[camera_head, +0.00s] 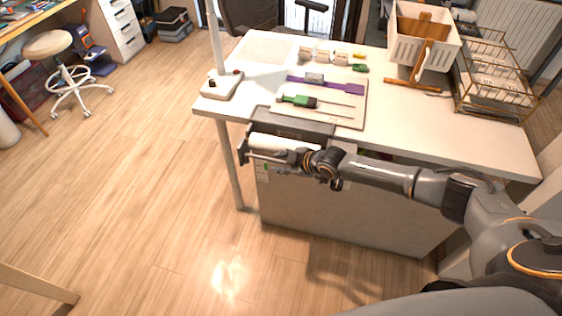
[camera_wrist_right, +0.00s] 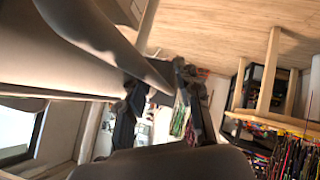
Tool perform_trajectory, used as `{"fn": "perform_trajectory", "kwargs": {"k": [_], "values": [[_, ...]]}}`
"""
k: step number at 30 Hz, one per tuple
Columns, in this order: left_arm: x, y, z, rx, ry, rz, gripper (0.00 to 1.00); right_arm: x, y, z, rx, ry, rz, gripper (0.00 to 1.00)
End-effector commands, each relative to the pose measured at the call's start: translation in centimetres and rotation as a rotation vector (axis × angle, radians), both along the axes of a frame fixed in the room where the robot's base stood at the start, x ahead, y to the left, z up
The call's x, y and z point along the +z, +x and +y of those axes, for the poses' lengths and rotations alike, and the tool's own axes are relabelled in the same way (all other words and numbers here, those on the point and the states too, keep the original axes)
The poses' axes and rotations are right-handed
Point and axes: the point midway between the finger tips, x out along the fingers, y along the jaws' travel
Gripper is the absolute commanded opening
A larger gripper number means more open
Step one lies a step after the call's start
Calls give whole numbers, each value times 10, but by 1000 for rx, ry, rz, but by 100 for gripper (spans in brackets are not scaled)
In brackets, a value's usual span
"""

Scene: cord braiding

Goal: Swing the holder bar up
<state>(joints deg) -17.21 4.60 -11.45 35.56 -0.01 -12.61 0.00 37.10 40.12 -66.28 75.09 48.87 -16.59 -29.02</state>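A dark grey holder (camera_head: 292,123) is fixed at the front edge of the white table. A pale roll-like cylinder (camera_head: 280,143) lies level just below it. I cannot clearly pick out the holder bar from the dark parts around the roll. My right arm reaches in from the right, and its gripper (camera_head: 247,152) is beside the roll, below the table edge. In the right wrist view, my right gripper (camera_wrist_right: 160,88) has its two dark fingers apart, with background showing between them. A large pale curved surface crosses the upper left there. Contact is unclear. My left gripper is out of view.
A white crate (camera_head: 398,40) and a wire rack (camera_head: 500,85) stand at right. A grey cabinet (camera_head: 345,215) is below. Open wooden floor lies left.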

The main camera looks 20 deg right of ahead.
Motion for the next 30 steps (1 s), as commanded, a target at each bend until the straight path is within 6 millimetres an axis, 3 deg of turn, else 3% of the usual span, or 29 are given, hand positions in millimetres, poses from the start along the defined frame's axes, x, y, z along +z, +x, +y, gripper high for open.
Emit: {"fn": "perform_trajectory", "kwargs": {"k": [11, 22, 30], "values": [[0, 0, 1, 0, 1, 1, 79, 5, -5, -6, -3, -1, 0, 35], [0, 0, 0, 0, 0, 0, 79, 36, -39, -25, 0, -3, -1, 35], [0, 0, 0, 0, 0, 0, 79, 49, -52, -32, 0, -1, 0, 35]]}}
